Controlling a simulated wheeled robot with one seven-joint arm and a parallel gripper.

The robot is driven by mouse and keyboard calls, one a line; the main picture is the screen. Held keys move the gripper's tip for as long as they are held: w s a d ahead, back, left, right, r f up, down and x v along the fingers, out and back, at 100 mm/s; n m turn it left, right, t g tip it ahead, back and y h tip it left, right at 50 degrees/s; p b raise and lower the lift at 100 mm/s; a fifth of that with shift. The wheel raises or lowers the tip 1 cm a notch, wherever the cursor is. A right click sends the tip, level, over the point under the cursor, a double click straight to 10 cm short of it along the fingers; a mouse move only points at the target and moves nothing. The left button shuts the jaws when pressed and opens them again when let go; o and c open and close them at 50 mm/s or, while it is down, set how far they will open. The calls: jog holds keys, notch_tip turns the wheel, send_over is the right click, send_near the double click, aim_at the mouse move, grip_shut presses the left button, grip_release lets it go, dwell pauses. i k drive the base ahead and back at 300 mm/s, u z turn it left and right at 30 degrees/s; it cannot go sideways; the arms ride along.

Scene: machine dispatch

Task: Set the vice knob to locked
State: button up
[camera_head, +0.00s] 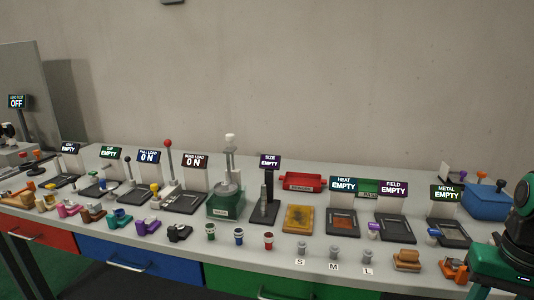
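I cannot single out a vice or a knob marked for locking with certainty. An orange and dark device (455,270) sits at the front right of the bench, partly cut off by my arm; its details are too small to tell. Another orange piece (12,197) lies at the far left end, also unclear. My black and green arm shows at the right edge. The fingers of my gripper do not show.
A long grey bench (200,255) carries several stations with small display signs. A green press (227,203), a red tray (304,181) and a blue box (487,203) stand on it. Several small coloured parts line the front edge. Drawers sit below.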

aim_at(482, 175)
jog(key=z, duration=1.2)
